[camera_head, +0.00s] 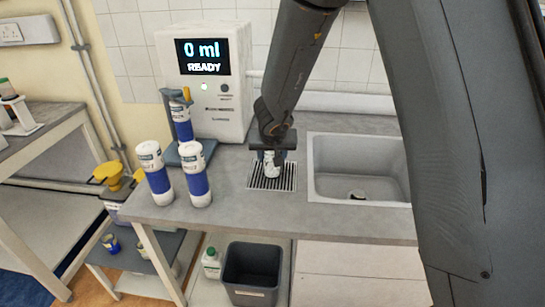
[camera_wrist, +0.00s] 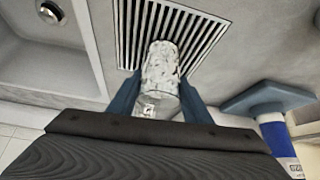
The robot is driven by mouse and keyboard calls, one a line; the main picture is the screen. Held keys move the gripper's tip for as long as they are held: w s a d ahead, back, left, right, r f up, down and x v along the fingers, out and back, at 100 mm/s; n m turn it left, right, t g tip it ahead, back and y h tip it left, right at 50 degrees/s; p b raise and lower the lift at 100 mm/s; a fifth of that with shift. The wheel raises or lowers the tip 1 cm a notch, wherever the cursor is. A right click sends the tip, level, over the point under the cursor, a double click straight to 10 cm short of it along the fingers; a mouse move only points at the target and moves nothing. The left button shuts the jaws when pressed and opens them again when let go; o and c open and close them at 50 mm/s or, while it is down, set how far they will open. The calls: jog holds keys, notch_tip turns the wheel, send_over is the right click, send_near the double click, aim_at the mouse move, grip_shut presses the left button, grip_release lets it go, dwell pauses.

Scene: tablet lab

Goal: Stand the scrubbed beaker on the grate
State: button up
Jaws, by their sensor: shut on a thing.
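The beaker (camera_wrist: 160,72) is clear, with white speckled foam or residue marks on its wall. In the wrist view it sits between the two blue fingers of my gripper (camera_wrist: 160,98), which is shut on it. The grate (camera_wrist: 207,38) is a dark slotted panel let into the worktop, and the beaker's far end overlaps it in that view. In the head view my gripper (camera_head: 273,150) points down over the grate (camera_head: 272,187), with the beaker (camera_head: 271,165) below it. I cannot tell whether the beaker's base touches the grate.
A sink (camera_head: 358,166) lies right of the grate. A white dispenser (camera_head: 208,90) reading "0 ml READY" stands at the back left. Blue-and-white bottles (camera_head: 195,175) stand at the left, one on a blue stand (camera_wrist: 268,97). A grey bin (camera_head: 250,273) stands below the worktop.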

jog(key=shift+w+d, duration=0.1)
jog(key=shift+d, duration=0.05)
jog(key=shift+f, duration=0.2)
jog(key=o, duration=1.1)
jog(key=shift+c, duration=0.2)
jog(key=shift+r, duration=0.1)
